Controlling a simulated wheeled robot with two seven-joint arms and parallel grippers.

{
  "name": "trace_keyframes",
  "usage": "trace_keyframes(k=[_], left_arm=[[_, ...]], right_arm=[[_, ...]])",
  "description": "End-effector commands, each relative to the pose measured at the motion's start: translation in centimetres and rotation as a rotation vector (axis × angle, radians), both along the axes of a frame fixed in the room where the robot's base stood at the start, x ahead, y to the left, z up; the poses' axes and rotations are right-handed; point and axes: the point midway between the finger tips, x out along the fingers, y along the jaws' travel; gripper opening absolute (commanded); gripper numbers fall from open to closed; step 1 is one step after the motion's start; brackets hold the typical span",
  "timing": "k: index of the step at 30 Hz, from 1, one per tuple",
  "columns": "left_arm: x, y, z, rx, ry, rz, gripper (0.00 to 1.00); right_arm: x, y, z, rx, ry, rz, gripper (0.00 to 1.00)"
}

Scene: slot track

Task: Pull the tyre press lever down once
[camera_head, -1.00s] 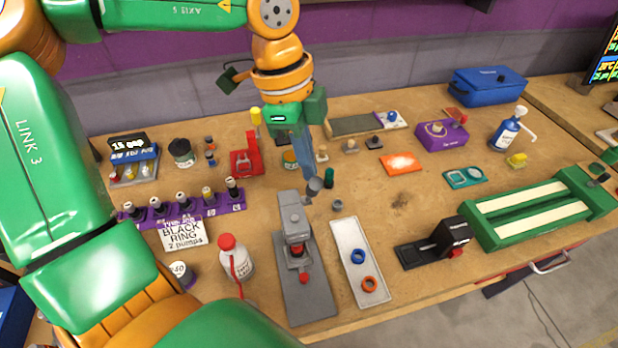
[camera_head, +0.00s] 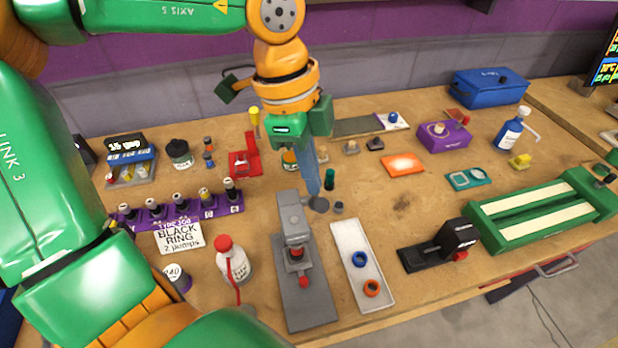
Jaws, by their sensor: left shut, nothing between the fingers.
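The grey tyre press (camera_head: 294,222) stands on its flat grey base at the front middle of the bench. Its lever ends in a round dark-grey knob (camera_head: 318,204), which sits low at the right side of the press head. My left gripper (camera_head: 313,191) is shut and empty, pointing down. Its blue-grey fingertips are at the top of the knob, seemingly touching it. A red piece (camera_head: 297,253) sits under the press head and a red knob (camera_head: 304,282) lies in front of it. My right gripper is not in view.
A white tray (camera_head: 352,277) with a blue and an orange ring lies right of the press. A white bottle with a red cap (camera_head: 232,262) stands to its left. A small dark cup (camera_head: 338,208) and a green peg (camera_head: 329,179) stand close to the lever.

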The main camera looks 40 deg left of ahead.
Motion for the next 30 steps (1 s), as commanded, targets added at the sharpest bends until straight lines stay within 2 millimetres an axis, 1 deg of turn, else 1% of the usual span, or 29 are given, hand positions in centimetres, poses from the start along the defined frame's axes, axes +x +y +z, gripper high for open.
trace_keyframes(k=[1, 6, 18, 30], left_arm=[[-0.1, -0.1, -0.3, 0.001, 0.001, -0.001, 0.00], [-0.6, -0.6, -0.6, 0.001, 0.001, -0.001, 0.00], [-0.7, -0.8, -0.5, 0.000, 0.002, 0.000, 0.00], [-1.5, -1.7, -1.5, 0.002, 0.001, -0.002, 0.00]], right_arm=[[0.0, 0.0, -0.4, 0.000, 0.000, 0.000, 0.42], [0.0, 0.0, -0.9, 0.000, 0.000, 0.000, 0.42], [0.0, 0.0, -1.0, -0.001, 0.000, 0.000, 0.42], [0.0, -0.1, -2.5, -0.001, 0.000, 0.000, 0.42]])
